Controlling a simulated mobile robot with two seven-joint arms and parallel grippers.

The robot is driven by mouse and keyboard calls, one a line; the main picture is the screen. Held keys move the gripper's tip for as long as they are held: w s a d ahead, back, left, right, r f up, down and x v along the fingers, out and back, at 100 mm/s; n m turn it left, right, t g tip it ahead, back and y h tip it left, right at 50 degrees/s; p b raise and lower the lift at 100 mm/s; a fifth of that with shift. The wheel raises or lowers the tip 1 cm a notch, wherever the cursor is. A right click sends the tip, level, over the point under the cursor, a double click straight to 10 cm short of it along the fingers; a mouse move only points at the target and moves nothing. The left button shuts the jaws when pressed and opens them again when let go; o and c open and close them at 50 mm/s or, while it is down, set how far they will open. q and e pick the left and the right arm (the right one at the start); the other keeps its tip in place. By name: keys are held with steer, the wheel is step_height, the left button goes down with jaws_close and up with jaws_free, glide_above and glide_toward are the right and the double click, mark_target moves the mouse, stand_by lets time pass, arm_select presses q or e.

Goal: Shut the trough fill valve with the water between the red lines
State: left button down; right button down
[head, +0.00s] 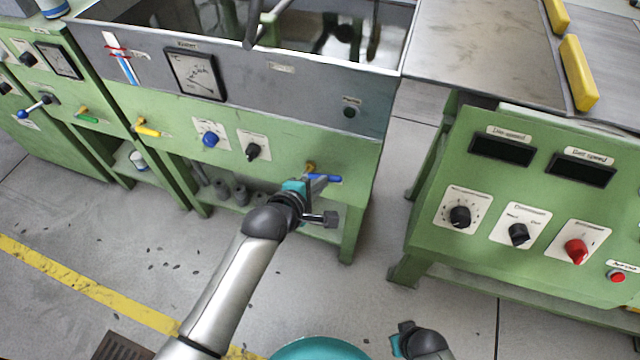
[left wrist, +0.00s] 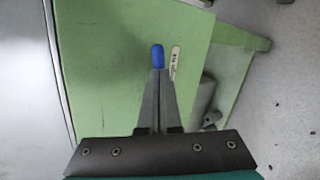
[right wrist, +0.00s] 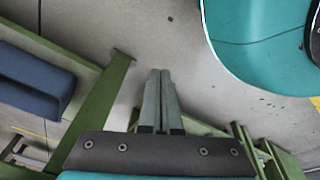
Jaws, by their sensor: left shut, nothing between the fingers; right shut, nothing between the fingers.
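The trough (head: 260,85) is a grey tank with dark water at the top of the head view. Its sight gauge (head: 127,68) has red marks near the top and a blue column below; the exact level is too small to read. A valve with a blue lever (head: 328,178) and brass body sits low on the green front. My left gripper (head: 316,185) is at this lever. In the left wrist view the shut fingers (left wrist: 157,75) point at the blue lever end (left wrist: 157,55), which shows just beyond the tips. My right gripper (right wrist: 159,75) is shut and empty, away from the panel.
A yellow-handled valve (head: 148,130), a blue knob (head: 210,139) and a black knob (head: 253,150) sit left of the lever. A dial gauge (head: 195,74) is above. A green control console (head: 520,210) stands at right. Open floor (head: 330,285) lies in front.

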steer(key=shift+w+a+r, duration=0.1)
steer(key=shift+w+r, duration=0.05)
steer(key=shift+r, duration=0.05)
stand_by(0.4)
arm_select(q)
steer(key=shift+d+f+m+y+p, duration=0.4)
steer(key=shift+f+p, duration=0.4)
steer(key=shift+p, duration=1.1)
arm_select(e)
steer(key=s+d+f, duration=0.3)
steer(key=s+d, duration=0.1)
steer(key=s, duration=0.2)
steer(key=shift+s+d, duration=0.15)
steer(key=shift+d, duration=0.25)
arm_select(q)
steer(key=shift+r, duration=0.1)
arm_select(e)
steer(key=shift+r, duration=0.1)
arm_select(q)
steer(key=shift+r+p, duration=0.75)
steer(key=shift+p, duration=0.2)
arm_select(e)
steer(key=shift+v, duration=0.85)
